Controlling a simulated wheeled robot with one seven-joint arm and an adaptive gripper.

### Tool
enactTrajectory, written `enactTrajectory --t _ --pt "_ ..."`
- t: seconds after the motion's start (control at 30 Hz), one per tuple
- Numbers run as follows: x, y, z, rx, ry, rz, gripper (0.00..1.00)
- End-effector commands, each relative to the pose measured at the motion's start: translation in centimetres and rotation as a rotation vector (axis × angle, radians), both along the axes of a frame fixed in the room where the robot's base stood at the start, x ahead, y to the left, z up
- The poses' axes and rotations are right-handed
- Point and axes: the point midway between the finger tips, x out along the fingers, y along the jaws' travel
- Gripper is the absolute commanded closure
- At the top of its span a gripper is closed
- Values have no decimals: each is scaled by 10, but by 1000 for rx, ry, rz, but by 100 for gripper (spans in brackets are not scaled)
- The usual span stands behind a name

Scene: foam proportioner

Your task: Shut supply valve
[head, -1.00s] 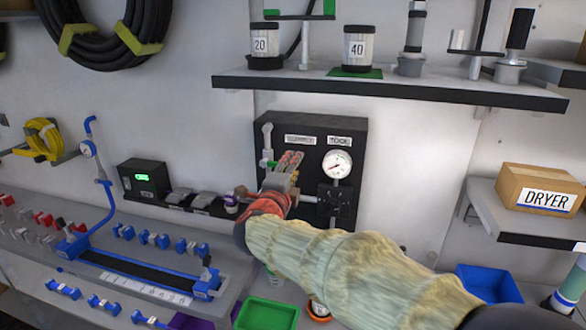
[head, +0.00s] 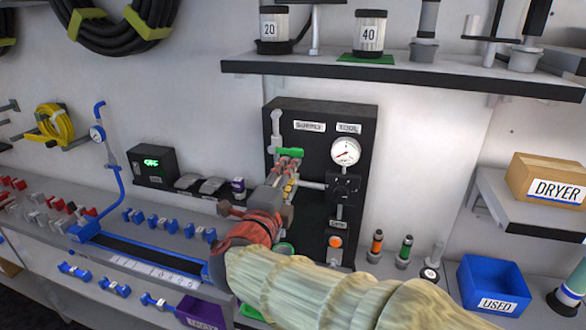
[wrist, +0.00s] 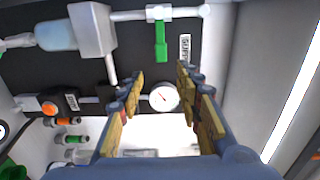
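The supply valve's green handle (head: 288,152) is on the left of the black panel (head: 310,112), under the "SUPPLY" label. It lies about level, across its upright pipe. In the wrist view the green handle (wrist: 161,42) stands crosswise to the grey pipe, beyond the fingertips. My gripper (head: 288,168) is just below the handle in the head view. In the wrist view my gripper (wrist: 160,82) has its two yellow-padded fingers apart with nothing between them. I see no contact with the handle. My gripper and arm hide the lower left of the panel.
A round gauge (head: 346,151) and a black control block (head: 343,188) are right of the handle. An orange button (head: 335,242) is below. A shelf (head: 400,75) with canisters overhangs the panel. A blue "USED" bin (head: 494,284) stands at lower right.

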Motion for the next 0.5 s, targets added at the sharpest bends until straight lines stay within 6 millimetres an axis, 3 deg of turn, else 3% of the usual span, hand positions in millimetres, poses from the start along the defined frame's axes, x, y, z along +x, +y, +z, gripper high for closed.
enactTrajectory --t 0.43,0.5 --pt "-4 2 0 -12 5 2 65" --pt "-1 11 -6 -28 33 38 65"
